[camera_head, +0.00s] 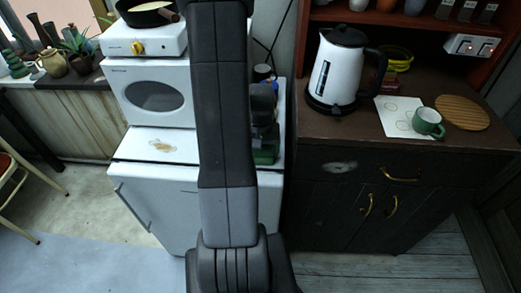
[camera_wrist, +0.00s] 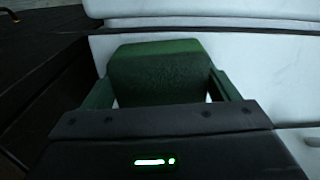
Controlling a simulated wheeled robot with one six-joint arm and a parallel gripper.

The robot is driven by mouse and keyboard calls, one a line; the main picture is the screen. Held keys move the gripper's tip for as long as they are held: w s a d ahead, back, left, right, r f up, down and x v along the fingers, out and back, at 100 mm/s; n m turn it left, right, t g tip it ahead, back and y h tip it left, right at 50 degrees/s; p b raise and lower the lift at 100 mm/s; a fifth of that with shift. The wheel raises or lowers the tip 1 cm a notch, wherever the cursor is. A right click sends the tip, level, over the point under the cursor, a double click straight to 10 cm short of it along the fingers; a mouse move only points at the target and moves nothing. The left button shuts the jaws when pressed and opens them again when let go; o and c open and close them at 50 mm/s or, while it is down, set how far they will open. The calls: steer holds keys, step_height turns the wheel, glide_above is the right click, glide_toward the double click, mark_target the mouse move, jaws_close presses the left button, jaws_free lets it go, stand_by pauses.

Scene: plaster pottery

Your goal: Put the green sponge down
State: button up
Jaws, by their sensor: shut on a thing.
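The green sponge (camera_wrist: 158,70) sits between the two fingers of my gripper (camera_wrist: 162,88) in the wrist view. My gripper is shut on it. In the head view, the sponge (camera_head: 266,154) shows as a small green patch just right of my arm, over the right part of the white cabinet top (camera_head: 150,146). I cannot tell whether the sponge touches that top. My arm hides the middle of the cabinet.
A white microwave (camera_head: 152,95) with a hotplate and pan (camera_head: 148,14) on it stands to the left. On the dark counter (camera_head: 320,122) to the right are a white kettle (camera_head: 338,72), a green mug (camera_head: 428,122) and a round wooden board (camera_head: 462,112).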

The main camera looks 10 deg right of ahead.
steer(key=o, duration=0.7)
steer(key=shift+f, duration=0.1)
